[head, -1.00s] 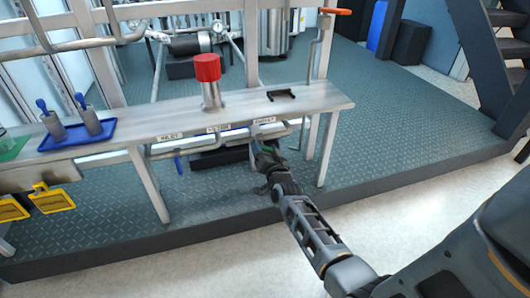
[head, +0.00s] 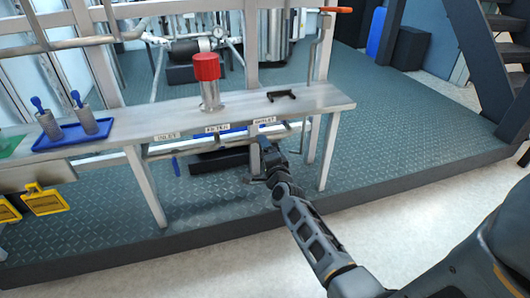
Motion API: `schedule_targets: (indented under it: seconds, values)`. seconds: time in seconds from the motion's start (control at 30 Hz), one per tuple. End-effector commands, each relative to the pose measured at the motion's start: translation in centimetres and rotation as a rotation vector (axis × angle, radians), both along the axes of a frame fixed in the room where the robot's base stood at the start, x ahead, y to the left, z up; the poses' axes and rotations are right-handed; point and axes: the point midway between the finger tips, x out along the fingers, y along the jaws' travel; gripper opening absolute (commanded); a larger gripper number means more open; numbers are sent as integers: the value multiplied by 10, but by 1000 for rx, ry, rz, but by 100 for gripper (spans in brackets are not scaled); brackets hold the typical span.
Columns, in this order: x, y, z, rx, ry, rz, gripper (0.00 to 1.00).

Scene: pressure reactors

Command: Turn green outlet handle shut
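My gripper (head: 266,147) is at the pipe under the bench front, just below the outlet label (head: 264,120). The green outlet handle is not visible now; my gripper and wrist cover that spot. The fingers are small and dark, so I cannot tell whether they are open, shut or touching the handle. The pipe (head: 205,147) runs below the bench edge, under the inlet, filter and outlet labels. A blue handle (head: 176,166) hangs under the inlet label, left of my gripper.
The metal bench (head: 150,122) carries a red-capped cylinder (head: 207,68), a black bracket (head: 281,95) and a blue tray (head: 52,141). A bench leg (head: 328,152) stands right of my gripper. An orange lever (head: 335,10) is above. Yellow tags (head: 45,202) hang at left.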

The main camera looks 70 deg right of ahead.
Motion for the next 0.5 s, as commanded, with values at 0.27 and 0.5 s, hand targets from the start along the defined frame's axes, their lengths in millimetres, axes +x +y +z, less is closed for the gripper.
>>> schedule_targets:
  seconds: [0.27, 0.5]
  values:
    - [-1, 0, -1, 79, -93, -1, 38]
    - [-1, 0, 0, 104, -123, -2, 38]
